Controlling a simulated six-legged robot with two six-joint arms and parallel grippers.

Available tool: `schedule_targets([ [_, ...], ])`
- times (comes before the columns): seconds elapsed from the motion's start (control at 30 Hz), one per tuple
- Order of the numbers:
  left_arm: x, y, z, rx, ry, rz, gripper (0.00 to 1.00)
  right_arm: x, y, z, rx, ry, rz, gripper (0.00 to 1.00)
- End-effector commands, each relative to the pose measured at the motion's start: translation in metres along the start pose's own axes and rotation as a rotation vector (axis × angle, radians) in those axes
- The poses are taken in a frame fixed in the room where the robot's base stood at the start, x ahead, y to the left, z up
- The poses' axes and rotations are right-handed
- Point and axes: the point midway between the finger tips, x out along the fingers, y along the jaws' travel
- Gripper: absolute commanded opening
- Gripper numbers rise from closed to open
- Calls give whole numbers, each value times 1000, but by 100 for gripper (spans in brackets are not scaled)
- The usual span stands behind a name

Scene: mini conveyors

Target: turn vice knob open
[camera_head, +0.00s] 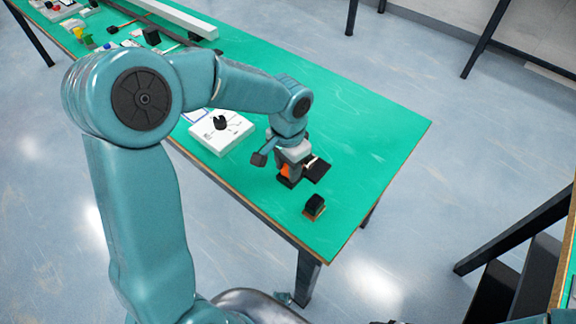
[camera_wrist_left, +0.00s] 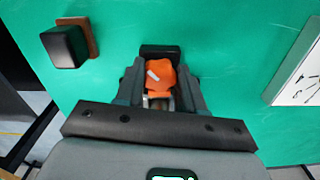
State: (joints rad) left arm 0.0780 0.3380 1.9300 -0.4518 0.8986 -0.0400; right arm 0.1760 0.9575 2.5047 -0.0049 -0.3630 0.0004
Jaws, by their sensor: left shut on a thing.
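The vice knob (camera_wrist_left: 160,77) is orange with a pale line on it and sits between my left gripper's fingers in the left wrist view. In the head view a bit of its orange (camera_head: 286,170) shows under my left wrist. The dark vice body (camera_head: 317,169) stands on the green table, partly hidden by my gripper; its black end shows in the wrist view (camera_wrist_left: 160,51). My left gripper (camera_wrist_left: 160,84) points down and is shut on the knob. My right gripper does not show clearly in either view.
A black block on a brown base (camera_head: 315,206) stands near the table's front edge, close to the vice. A white board with a black knob (camera_head: 220,130) lies left of my gripper. The green table's right end (camera_head: 385,150) is clear. Several small items lie at the far left.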

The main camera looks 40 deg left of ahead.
Motion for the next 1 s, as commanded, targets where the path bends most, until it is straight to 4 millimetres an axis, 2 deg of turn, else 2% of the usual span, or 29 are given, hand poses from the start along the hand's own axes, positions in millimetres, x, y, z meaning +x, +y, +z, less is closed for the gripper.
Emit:
schedule_targets([
  [0.57, -3, -1, -2, -34, 9, -3, 8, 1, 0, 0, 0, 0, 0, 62],
  [0.6, -3, -1, -2, -34, 9, -3, 44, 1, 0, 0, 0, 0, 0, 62],
  [0.67, -2, -1, -2, -34, 8, -3, 64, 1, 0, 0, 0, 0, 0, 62],
  [1.0, -3, 0, -1, -31, 3, -1, 64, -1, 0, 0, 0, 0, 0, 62],
])
